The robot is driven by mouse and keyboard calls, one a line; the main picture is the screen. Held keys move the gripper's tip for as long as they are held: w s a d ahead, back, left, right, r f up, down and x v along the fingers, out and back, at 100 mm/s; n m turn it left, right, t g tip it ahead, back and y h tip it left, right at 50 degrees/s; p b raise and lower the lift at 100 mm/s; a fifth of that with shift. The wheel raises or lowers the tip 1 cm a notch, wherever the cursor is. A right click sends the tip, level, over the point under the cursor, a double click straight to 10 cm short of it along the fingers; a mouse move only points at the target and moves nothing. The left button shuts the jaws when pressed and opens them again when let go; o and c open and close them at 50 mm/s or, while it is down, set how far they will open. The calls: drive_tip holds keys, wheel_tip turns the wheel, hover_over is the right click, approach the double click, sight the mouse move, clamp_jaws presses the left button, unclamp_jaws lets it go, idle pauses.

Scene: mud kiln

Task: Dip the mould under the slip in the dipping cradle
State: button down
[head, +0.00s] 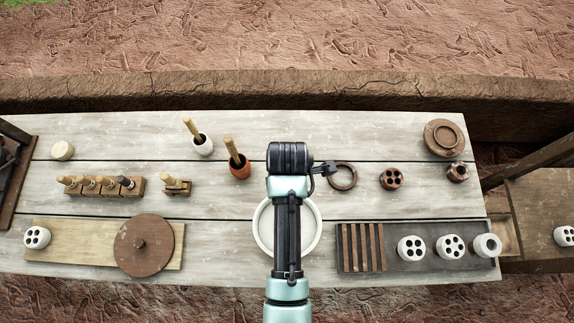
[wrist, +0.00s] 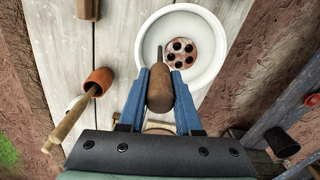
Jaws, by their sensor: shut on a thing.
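In the wrist view my gripper (wrist: 158,78) is shut on a brown wooden handle (wrist: 160,94) with a thin metal shank (wrist: 159,54). The shank points over the white round bowl (wrist: 214,70), which I take for the dipping cradle. A brown round piece with several holes (wrist: 181,44), probably the mould, sits inside the bowl, right of the shank. White fills the bowl around it; its top face shows brown. I cannot tell whether the shank touches it. In the head view my arm covers the middle of the bowl (head: 259,230), and the gripper is hidden.
Left of the bowl are an orange pot (head: 240,171), a white pot (head: 203,149) and a handle rack (head: 103,188). Right are a brown ring (head: 343,165), a brown holed piece (head: 391,177) and a dark tray (head: 390,265) bearing white holed pieces. A round lid (head: 165,255) lies front left.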

drive_tip(key=shift+f+b, duration=0.75)
drive_tip(key=shift+f, duration=0.6)
drive_tip(key=shift+p, duration=0.35)
idle(2.0)
drive_tip(key=shift+r+p, duration=2.5)
drive_tip(key=shift+p, duration=0.15)
drive_tip(key=shift+r, duration=2.2)
